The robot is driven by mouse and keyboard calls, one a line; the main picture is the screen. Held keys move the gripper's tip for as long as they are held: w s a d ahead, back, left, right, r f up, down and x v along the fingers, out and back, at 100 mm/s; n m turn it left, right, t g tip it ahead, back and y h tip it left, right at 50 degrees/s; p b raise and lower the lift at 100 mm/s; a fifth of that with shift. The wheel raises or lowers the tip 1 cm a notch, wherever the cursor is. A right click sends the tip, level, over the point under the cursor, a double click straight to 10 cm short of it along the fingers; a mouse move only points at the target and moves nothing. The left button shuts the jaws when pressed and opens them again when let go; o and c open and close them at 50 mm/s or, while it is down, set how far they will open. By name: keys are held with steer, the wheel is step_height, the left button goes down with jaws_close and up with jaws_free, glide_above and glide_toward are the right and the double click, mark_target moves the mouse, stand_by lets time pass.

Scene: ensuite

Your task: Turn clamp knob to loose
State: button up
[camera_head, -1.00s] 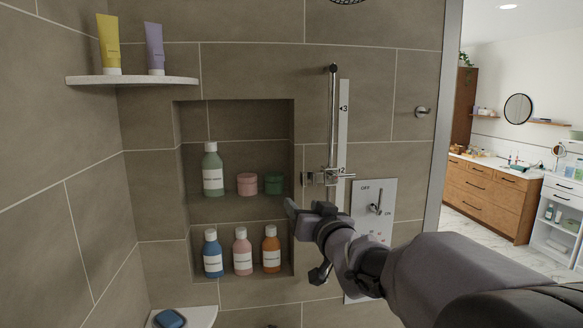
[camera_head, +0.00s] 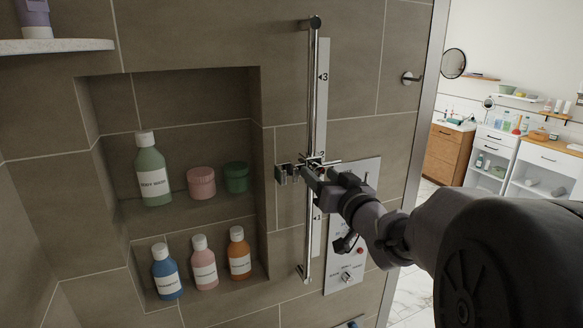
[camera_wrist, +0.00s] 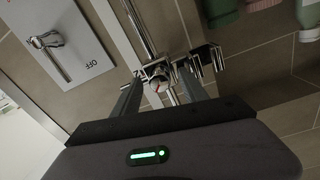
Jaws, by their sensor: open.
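The chrome clamp (camera_head: 290,173) sits on a vertical shower rail (camera_head: 311,90) beside a numbered scale strip (camera_head: 322,75), close to the 2 mark. In the wrist view, the clamp knob (camera_wrist: 157,76) is a small round chrome piece with a reddish mark on its face. My gripper (camera_wrist: 160,84) is open, with one finger on each side of the knob; I cannot tell whether either finger touches it. In the head view my gripper (camera_head: 318,174) reaches the clamp from the lower right and partly hides the knob.
The control plate (camera_head: 345,255) with a lever is right of the rail, partly behind my arm. The lever (camera_wrist: 47,42) shows in the wrist view. A wall niche (camera_head: 195,115) left of the rail holds several bottles and jars. A hook (camera_head: 411,78) is at upper right.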

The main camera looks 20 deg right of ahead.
steer(key=shift+s, duration=0.1)
steer(key=c, duration=0.3)
jaws_close()
